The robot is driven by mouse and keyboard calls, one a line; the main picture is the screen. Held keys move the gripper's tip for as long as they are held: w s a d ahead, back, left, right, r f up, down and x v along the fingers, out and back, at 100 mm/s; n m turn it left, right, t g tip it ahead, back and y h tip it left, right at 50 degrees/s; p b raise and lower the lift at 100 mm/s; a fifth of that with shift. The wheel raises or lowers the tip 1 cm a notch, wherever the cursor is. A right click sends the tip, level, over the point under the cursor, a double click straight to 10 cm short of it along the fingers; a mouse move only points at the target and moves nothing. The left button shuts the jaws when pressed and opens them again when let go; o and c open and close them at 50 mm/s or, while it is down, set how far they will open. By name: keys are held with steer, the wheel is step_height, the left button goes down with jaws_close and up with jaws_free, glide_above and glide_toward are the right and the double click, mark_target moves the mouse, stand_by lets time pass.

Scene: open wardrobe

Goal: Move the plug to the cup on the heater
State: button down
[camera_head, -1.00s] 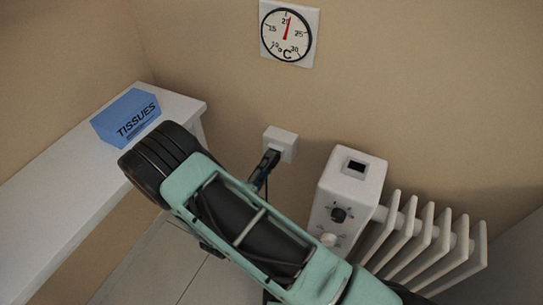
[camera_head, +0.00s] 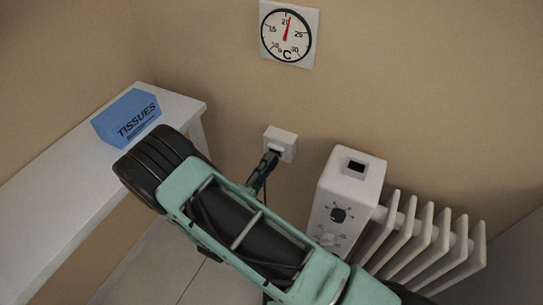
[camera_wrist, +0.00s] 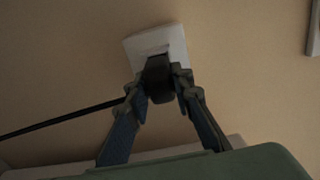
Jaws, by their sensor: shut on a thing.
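The black plug (camera_wrist: 158,79) sits at the white wall socket in the wrist view, with its cord running off to the left. My gripper (camera_wrist: 160,90) has its two fingers on either side of the plug and is shut on it. The wall socket (camera_head: 281,143) also shows in the head view, with my gripper (camera_head: 268,162) reaching to its front. In the head view the plug is mostly hidden by the fingers. The white heater (camera_head: 346,195) stands to the right, with a small dark square recess (camera_head: 356,168) in its top; I see no separate cup.
A blue tissue box (camera_head: 126,116) lies on a white shelf (camera_head: 48,190) at the left, behind my arm. A round thermometer (camera_head: 288,34) hangs on the wall above the socket. The heater's ribs (camera_head: 428,240) extend right. Wall space between socket and thermometer is clear.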

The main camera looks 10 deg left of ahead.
steer(key=shift+s+a, duration=0.1)
steer(key=shift+s, duration=0.25)
stand_by(0.3)
steer(key=v, duration=0.3)
steer(key=shift+s+a+p, duration=0.1)
steer(key=shift+s+p, duration=0.2)
steer(key=shift+s, duration=0.05)
steer(key=shift+r, duration=0.1)
stand_by(1.5)
